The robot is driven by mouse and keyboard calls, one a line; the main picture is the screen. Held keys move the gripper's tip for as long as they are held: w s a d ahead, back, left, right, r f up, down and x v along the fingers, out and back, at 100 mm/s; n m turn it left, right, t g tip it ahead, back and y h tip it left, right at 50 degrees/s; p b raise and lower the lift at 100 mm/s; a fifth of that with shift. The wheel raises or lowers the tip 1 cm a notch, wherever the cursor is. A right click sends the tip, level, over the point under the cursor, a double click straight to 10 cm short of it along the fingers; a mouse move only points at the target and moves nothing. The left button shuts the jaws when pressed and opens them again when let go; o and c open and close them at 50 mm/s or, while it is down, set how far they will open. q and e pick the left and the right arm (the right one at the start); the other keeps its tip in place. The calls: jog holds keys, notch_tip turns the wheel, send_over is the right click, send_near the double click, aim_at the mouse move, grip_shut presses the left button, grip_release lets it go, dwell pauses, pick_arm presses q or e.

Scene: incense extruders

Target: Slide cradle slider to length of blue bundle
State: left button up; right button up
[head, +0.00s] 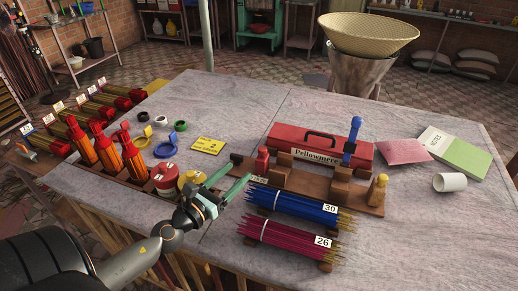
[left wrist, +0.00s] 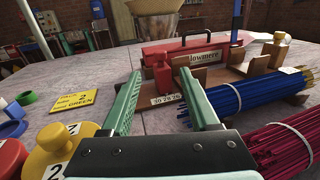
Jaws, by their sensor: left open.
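The wooden cradle (head: 310,182) stands mid-table, with a red-knobbed block (head: 262,160) at its left end, probably the slider; a scale strip beside it reads 30 28 26 in the left wrist view. The blue bundle (head: 292,207), tagged 30, lies in front of the cradle. My left gripper (head: 238,172) is open at the cradle's left end. In the left wrist view, the red knob (left wrist: 163,78) appears between the open fingers, beyond their tips; I see no contact. My right gripper is not in view.
A magenta bundle (head: 288,237) tagged 26 lies in front of the blue one. A red box (head: 285,140) lies behind.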

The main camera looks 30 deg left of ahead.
aim_at(260, 152)
pick_arm(q)
jog(key=w+p, duration=0.2)
jog(key=w, duration=0.8)
jog(key=shift+w+d, duration=0.15)
jog(key=shift+w, duration=0.05)
grip_shut()
dwell(1.1)
